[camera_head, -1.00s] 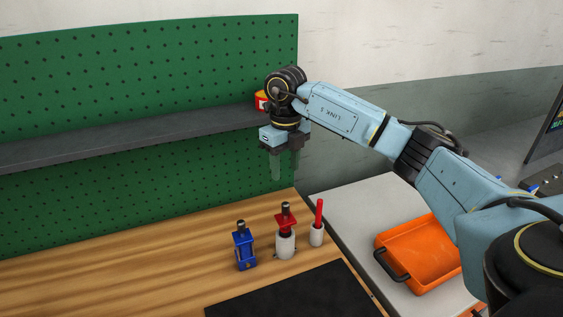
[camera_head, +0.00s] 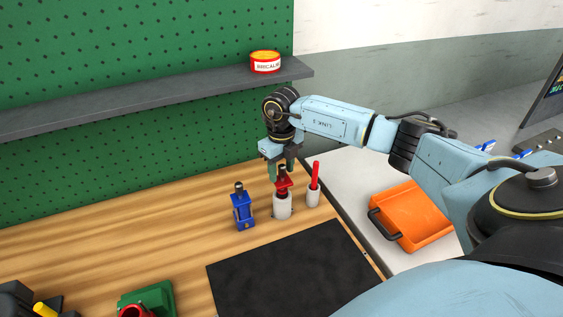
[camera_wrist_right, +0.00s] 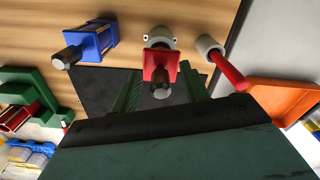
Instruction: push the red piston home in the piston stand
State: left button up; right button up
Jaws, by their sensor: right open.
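The red piston (camera_head: 282,186) stands upright in the white piston stand (camera_head: 282,208) on the wooden bench, its dark metal tip upward. In the right wrist view the red piston (camera_wrist_right: 160,69) lies between the fingers, with the white stand (camera_wrist_right: 159,38) beyond it. My right gripper (camera_head: 281,173) is open, fingers pointing down around the upper part of the piston. In the right wrist view its green fingers (camera_wrist_right: 162,88) are apart on either side of the piston's tip, with nothing held. Whether either finger touches the piston cannot be told. My left gripper is not in view.
A blue piston-like part (camera_head: 242,210) stands close left of the stand. A white holder with a red stick (camera_head: 314,186) stands close right. A black mat (camera_head: 290,275) lies in front. An orange tray (camera_head: 410,215) sits right, and a shelf (camera_head: 150,98) runs above the bench.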

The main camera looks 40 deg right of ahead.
grip_shut()
jog(key=shift+r+p, duration=0.75)
jog(key=shift+r, duration=0.25)
